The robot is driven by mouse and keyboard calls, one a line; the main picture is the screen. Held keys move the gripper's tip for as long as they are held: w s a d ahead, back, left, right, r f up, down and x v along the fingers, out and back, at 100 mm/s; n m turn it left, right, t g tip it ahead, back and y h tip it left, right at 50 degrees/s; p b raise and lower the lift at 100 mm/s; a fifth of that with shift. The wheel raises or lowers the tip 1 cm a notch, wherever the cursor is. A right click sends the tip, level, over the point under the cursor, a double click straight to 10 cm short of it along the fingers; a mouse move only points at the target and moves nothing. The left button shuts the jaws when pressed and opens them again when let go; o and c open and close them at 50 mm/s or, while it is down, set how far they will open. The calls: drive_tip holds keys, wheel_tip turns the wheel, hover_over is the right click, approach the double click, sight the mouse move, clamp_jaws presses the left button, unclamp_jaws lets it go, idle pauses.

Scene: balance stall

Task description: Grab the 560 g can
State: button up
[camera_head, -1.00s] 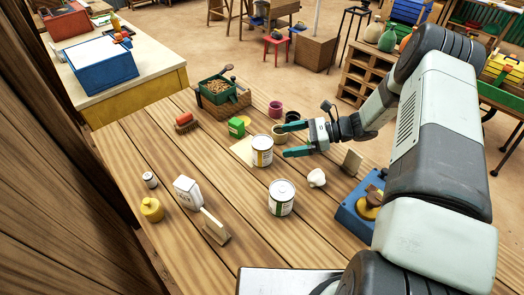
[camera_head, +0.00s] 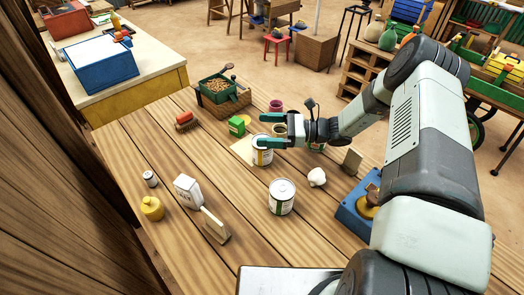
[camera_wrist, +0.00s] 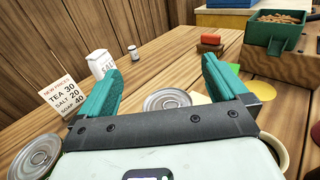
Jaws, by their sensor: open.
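Two white cans with metal lids stand upright on the wooden table. The farther can (camera_head: 262,157) has a yellowish label band; the nearer can (camera_head: 281,198) has a green one. Their weights are not readable. My gripper (camera_head: 265,130) is open and empty, with its teal fingers at the farther can's top; one finger overlaps its lid in the head view. In the wrist view my gripper (camera_wrist: 160,72) has the farther can's lid (camera_wrist: 167,100) low between the fingers, partly hidden by the gripper body. The nearer can's lid (camera_wrist: 36,155) is at lower left.
Cups sit behind my gripper. A white carton (camera_head: 187,192), price sign (camera_wrist: 68,98) and yellow weight (camera_head: 152,208) are left. A blue scale (camera_head: 352,215) is right.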

sight(262, 151)
drive_tip(key=shift+a+f, duration=0.15)
drive_tip(key=shift+a, duration=0.15)
wheel_tip(262, 151, down, 6)
drive_tip(key=shift+a+f, duration=0.15)
drive_tip(key=shift+a, duration=0.85)
drive_tip(key=shift+w+a, duration=0.1)
drive_tip(key=shift+a, duration=0.35)
